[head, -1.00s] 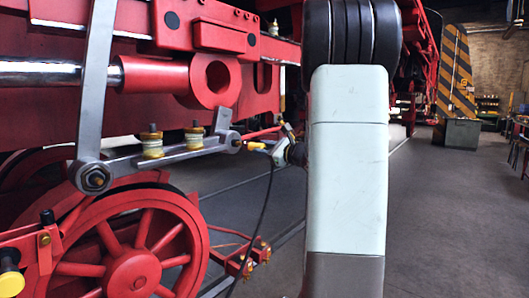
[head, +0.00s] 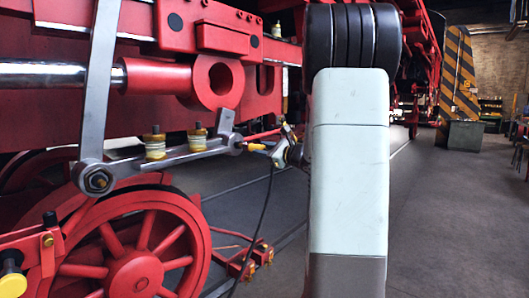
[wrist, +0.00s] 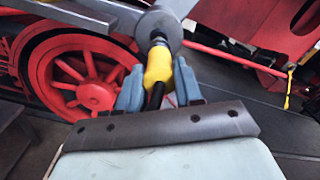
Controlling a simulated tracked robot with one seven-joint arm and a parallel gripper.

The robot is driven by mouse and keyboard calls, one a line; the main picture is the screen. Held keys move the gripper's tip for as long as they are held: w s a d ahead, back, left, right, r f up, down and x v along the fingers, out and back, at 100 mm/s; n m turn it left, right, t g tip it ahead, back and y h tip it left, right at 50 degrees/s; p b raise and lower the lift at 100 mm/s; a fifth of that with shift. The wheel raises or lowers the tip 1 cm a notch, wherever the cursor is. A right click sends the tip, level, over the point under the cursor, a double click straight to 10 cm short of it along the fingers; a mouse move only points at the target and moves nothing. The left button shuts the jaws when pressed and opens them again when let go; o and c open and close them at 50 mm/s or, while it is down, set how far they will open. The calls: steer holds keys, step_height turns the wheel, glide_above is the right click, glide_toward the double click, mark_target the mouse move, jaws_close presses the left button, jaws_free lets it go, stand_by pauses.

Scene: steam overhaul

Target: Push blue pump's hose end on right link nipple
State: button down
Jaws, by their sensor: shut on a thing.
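My gripper (wrist: 158,88) is shut on the yellow hose end (wrist: 158,65), with one blue-grey finger on each side of it. In the head view the hose end (head: 257,147) points left at the right end of the grey link (head: 236,143). In the wrist view its front meets the small nipple (wrist: 158,38) on the round grey link end (wrist: 158,24). They look in line, but I cannot tell how far the hose end sits over the nipple. A black hose (head: 264,205) hangs down from my gripper (head: 279,152). I cannot make out the blue pump.
Two yellow-banded oil cups (head: 155,145) stand on the link. A grey rod (head: 100,100) crosses in front of it. A red spoked wheel (head: 135,262) is below, and red frame parts (head: 225,80) are above. Open floor (head: 450,220) lies to the right.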

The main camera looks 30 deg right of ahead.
steer(key=shift+x, duration=1.35)
steer(key=c, duration=0.7)
jaws_free()
steer(key=shift+o, duration=0.2)
steer(key=shift+s, duration=0.1)
